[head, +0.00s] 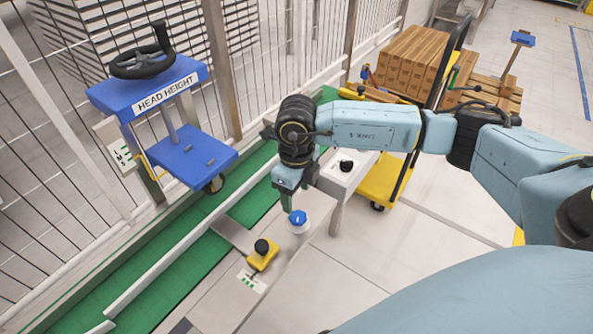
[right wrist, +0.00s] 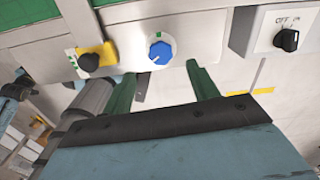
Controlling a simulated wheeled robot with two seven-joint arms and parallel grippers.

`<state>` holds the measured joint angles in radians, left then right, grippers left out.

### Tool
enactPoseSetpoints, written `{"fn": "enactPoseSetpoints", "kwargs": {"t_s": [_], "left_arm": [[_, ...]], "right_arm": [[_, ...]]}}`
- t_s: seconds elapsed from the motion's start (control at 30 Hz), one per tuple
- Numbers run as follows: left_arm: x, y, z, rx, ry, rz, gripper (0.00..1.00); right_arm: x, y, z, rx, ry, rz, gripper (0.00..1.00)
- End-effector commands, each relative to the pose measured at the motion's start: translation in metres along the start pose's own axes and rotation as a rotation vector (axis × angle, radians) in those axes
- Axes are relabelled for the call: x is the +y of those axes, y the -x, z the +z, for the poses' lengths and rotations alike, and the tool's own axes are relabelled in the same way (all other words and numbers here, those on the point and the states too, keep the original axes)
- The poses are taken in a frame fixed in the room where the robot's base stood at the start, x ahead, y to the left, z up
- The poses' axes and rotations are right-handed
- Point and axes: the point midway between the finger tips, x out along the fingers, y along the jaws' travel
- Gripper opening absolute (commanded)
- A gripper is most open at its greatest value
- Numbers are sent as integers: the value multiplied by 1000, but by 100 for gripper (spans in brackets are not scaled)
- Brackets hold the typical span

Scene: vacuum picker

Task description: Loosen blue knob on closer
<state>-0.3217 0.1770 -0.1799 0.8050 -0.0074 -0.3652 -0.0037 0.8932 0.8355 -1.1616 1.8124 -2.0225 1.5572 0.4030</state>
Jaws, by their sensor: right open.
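The blue knob (head: 298,217) sits on a round white base near the middle of the head view. In the right wrist view the blue knob (right wrist: 160,53) has a white pointer line and a small green mark above its dial. My right gripper (head: 287,203) is just above and to the left of the knob in the head view. In the right wrist view its two green fingers (right wrist: 160,72) are spread and empty, with the knob ahead between their tips. No contact with the knob is visible. My left gripper is not in view.
A black knob on a yellow base (head: 262,258) is left of the blue knob. A grey box with a black OFF/ON switch (right wrist: 287,40) is on the right. A blue HEAD HEIGHT stand (head: 150,90) with a handwheel and a yellow cart (head: 378,185) stand farther off.

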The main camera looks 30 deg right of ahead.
Motion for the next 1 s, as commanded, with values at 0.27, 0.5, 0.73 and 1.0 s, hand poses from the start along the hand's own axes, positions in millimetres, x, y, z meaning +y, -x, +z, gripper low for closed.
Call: {"fn": "enactPoseSetpoints", "kwargs": {"t_s": [0.27, 0.5, 0.73, 1.0], "left_arm": [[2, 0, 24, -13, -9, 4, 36], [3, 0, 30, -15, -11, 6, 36], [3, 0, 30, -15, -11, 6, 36], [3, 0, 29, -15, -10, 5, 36]], "right_arm": [[0, 51, 0, -1, 1, -1, 59], [0, 62, 0, 1, 0, 0, 59], [0, 62, 0, 1, 0, 0, 59], [0, 61, 0, 1, 0, 0, 59]]}}
